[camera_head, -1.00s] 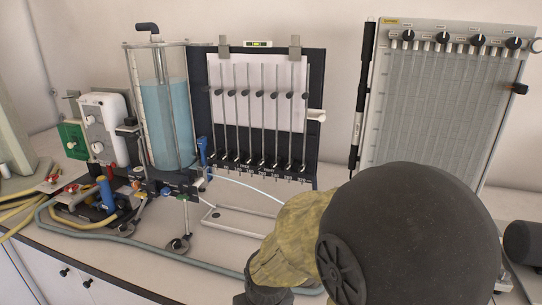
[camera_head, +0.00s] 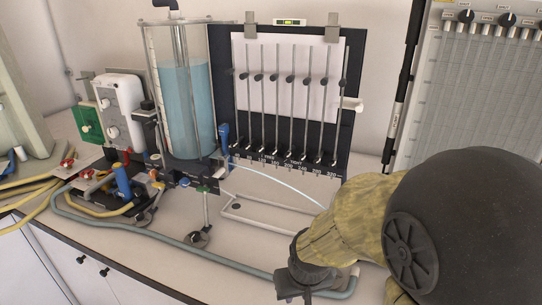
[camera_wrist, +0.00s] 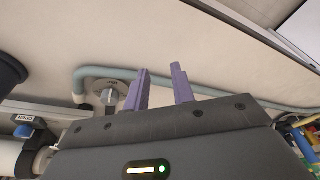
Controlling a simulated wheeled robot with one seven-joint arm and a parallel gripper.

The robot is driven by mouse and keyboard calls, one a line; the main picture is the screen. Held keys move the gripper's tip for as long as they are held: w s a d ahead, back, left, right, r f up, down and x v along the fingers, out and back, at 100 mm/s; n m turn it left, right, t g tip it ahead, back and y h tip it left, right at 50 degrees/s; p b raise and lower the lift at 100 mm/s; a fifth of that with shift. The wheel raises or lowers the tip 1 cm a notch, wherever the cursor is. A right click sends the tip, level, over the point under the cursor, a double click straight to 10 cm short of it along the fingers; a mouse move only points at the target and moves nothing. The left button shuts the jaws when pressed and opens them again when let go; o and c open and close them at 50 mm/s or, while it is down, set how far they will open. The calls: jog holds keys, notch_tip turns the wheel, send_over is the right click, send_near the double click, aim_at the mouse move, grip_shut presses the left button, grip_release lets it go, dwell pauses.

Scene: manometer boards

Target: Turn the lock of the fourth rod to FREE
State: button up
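The dark board (camera_head: 352,70) with white paper stands against the wall and carries several upright grey rods. In the head view my wrist is low at the front edge of the bench, in front of and below the board; the fingers are hardly visible there.
A water-filled cylinder (camera_head: 187,100) stands left of the board. A white tray frame (camera_head: 262,222) lies on the bench before it. A grey-green hose (camera_head: 150,250) runs along the front. A second, gridded board (camera_head: 460,85) stands at right.

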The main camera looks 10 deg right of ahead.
aim_at(273, 154)
jog(key=w+a+m+p, duration=0.1)
jog(key=w, duration=0.1)
jog(key=w+a+m+t+p, duration=0.1)
jog(key=w+a+p, duration=0.1)
jog(key=w, duration=0.1)
jog(key=w+a+t+p, duration=0.1)
jog(key=w+a+p, duration=0.1)
jog(key=shift+w+r+m, duration=0.2)
jog(key=shift+r+m, duration=0.1)
jog(key=shift+m, duration=0.1)
jog(key=w+h+p, duration=0.1)
jog(key=w+r+m+t+h+p, duration=0.1)
jog(key=p, duration=0.1)
jog(key=w+a+t+p, duration=0.1)
jog(key=w, duration=0.1)
jog(key=shift+w+r+m+h, duration=0.1)
jog(key=shift+r+m+h, duration=0.3)
jog(key=w+a+r+m+t+h+p, duration=0.1)
jog(key=r+t+h+p, duration=0.2)
jog(key=r, duration=0.5)
jog(key=w+a+r+m+t+h+p, duration=0.1)
jog(key=r+t+h+p, duration=0.3)
jog(key=r, duration=0.4)
jog(key=shift+a+r+t, duration=0.35)
jog(key=shift+a+t, duration=0.25)
jog(key=shift+a, duration=0.15)
jog(key=p+x, duration=0.5)
jog(key=x, duration=1.2)
jog(key=shift+d, duration=0.3)
jog(key=shift+w, duration=0.1)
